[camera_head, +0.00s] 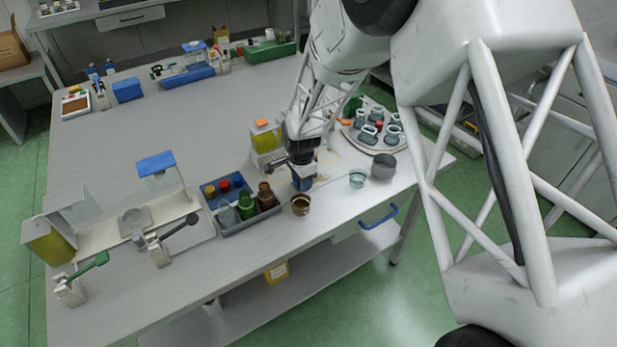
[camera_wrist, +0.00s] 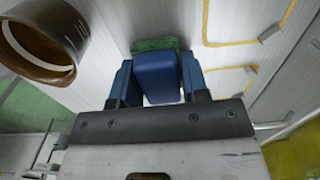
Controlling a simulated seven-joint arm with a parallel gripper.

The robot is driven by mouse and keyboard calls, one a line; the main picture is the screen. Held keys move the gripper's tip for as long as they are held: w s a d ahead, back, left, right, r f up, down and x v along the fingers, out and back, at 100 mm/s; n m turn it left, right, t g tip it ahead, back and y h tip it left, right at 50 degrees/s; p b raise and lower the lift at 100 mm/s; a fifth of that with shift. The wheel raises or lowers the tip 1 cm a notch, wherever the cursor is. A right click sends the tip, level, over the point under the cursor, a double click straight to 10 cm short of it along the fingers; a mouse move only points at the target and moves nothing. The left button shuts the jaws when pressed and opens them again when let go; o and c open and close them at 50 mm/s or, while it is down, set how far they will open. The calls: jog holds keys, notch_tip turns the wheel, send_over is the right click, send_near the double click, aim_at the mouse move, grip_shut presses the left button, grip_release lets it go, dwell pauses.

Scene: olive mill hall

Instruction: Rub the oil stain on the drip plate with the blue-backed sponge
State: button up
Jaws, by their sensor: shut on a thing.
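The blue-backed sponge (camera_wrist: 158,78) sits between the fingers of my gripper (camera_wrist: 158,88) in the wrist view, with a green edge showing at its far end. In the head view my gripper (camera_head: 302,183) is low over the front part of the bench, and the sponge is hard to separate from the blue fingers there. A pale area with a brownish patch (camera_head: 328,168) lies just right of and behind my gripper, partly hidden by the arm. It may be the drip plate with the oil stain. I cannot tell whether the sponge touches the surface.
A brown cup (camera_head: 300,205) stands close in front of my gripper. A grey caddy (camera_head: 256,216) with bottles is to the left, a yellow container (camera_head: 264,138) behind. A glass cup (camera_head: 358,178), a grey pot (camera_head: 383,166) and a round tray (camera_head: 353,146) of cups are right.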

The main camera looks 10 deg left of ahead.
aim_at(330, 173)
jog(key=shift+s+a, duration=0.15)
jog(key=shift+w+d+f, duration=0.25)
jog(key=shift+w+d, duration=0.3)
jog(key=shift+w+d+r, duration=0.2)
jog(key=shift+w+d, duration=0.6)
jog(key=shift+w+d+r, duration=0.15)
jog(key=shift+w+d, duration=0.6)
jog(key=shift+d, duration=0.05)
jog(key=shift+w+d+r, duration=0.2)
jog(key=shift+w+d, duration=0.6)
jog(key=shift+w+d+f, duration=0.2)
jog(key=shift+w+d, duration=0.3)
jog(key=shift+w, duration=0.05)
jog(key=shift+w+d+f, duration=0.15)
jog(key=shift+w+d, duration=0.35)
jog(key=shift+w, duration=0.05)
notch_tip(330, 173, up, 8)
jog(key=shift+s, duration=0.15)
jog(key=s+d+f, duration=0.1)
jog(key=s+d, duration=0.3)
jog(key=s, duration=0.8)
jog(key=s+d+f, duration=0.2)
jog(key=s+d, duration=0.2)
jog(key=s, duration=0.9)
jog(key=shift+d+f, duration=0.15)
jog(key=shift+d, duration=0.15)
jog(key=shift+w, duration=0.15)
